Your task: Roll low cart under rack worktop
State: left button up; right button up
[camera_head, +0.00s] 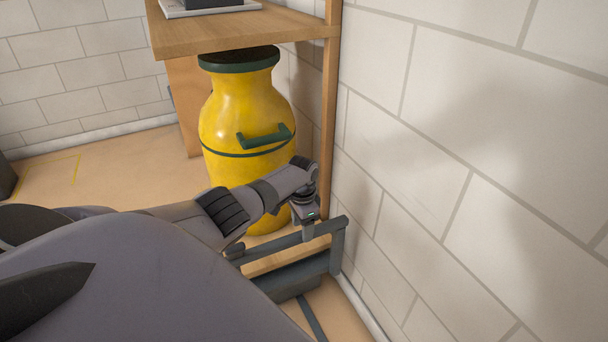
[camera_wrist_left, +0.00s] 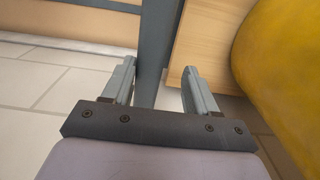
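The low cart shows its grey handle frame (camera_head: 337,245) and part of its wooden deck (camera_head: 275,262) beside the right wall. My left gripper (camera_head: 306,228) is at the handle's top bar. In the wrist view the open fingers (camera_wrist_left: 158,85) straddle a grey bar (camera_wrist_left: 158,45) of the cart, with a gap visible on the right side. The wooden rack worktop (camera_head: 240,32) is at the top, with a post near the wall. My forearm hides much of the cart. My right gripper is out of view.
A large yellow jar (camera_head: 240,105) with a dark green lid and handle stands by the deck, its top just below the worktop in the picture; its base is partly hidden. It also shows in the wrist view (camera_wrist_left: 280,70). The block wall (camera_head: 450,150) is close on the right.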

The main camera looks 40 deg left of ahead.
pick_arm(q)
jog(key=shift+d, duration=0.15)
jog(key=shift+r, duration=0.25)
notch_tip(320, 180, up, 6)
jog(key=p, duration=0.4)
jog(key=shift+r, duration=0.3)
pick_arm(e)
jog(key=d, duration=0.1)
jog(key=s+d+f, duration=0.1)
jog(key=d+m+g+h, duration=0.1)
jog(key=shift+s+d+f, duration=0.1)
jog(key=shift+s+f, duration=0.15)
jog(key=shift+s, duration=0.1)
pick_arm(q)
jog(key=shift+f, duration=0.1)
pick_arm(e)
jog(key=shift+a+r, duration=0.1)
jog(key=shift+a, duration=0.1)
